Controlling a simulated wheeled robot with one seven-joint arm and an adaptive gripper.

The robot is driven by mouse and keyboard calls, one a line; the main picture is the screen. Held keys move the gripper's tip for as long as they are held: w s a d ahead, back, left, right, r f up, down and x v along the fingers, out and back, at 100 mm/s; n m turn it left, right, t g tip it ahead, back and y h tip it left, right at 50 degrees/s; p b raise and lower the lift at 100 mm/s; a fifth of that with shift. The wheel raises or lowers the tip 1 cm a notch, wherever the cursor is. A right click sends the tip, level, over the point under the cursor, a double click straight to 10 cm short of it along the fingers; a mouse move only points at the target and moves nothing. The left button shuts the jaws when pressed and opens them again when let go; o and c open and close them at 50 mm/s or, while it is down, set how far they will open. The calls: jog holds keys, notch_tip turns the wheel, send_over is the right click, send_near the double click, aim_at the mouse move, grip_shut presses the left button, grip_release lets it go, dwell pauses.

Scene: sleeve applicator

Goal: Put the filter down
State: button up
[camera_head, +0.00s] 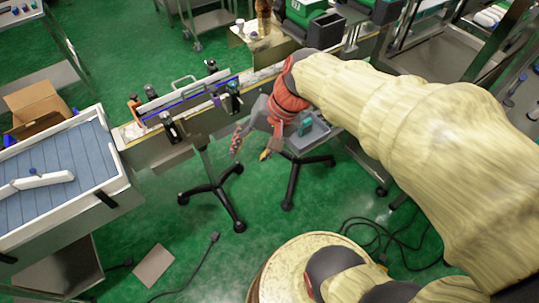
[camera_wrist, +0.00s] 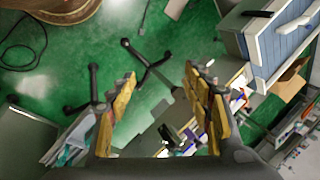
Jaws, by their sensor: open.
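My gripper (camera_head: 250,150) is open with nothing between its fingers, above the green floor, by the near side of the narrow conveyor line. In the wrist view the yellow-padded fingers of my gripper (camera_wrist: 160,80) stand wide apart, with floor and a stand leg behind them. I cannot pick out a filter with certainty. A long white piece (camera_head: 42,181) lies on the blue slatted surface at the left, well apart from my gripper; it also shows in the wrist view (camera_wrist: 258,13). I cannot tell if it is the filter.
The conveyor line (camera_head: 150,153) carries a metal guide and clamps. The white-rimmed blue slatted table (camera_head: 103,188) is at left, with a cardboard box (camera_head: 36,105) behind it. Black-legged stands (camera_head: 215,190) are below. A cable (camera_head: 200,256) lies on the mostly open floor.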

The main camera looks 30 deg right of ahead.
jog(key=s+r+n+t+h, duration=0.2)
jog(key=s+r+n+h, duration=0.1)
jog(key=s+r+n, duration=0.2)
jog(key=shift+s+d+r+n+t+h, duration=0.25)
jog(key=shift+s+d+n+h, duration=0.2)
jog(key=shift+s+n, duration=0.55)
jog(key=shift+s, duration=0.2)
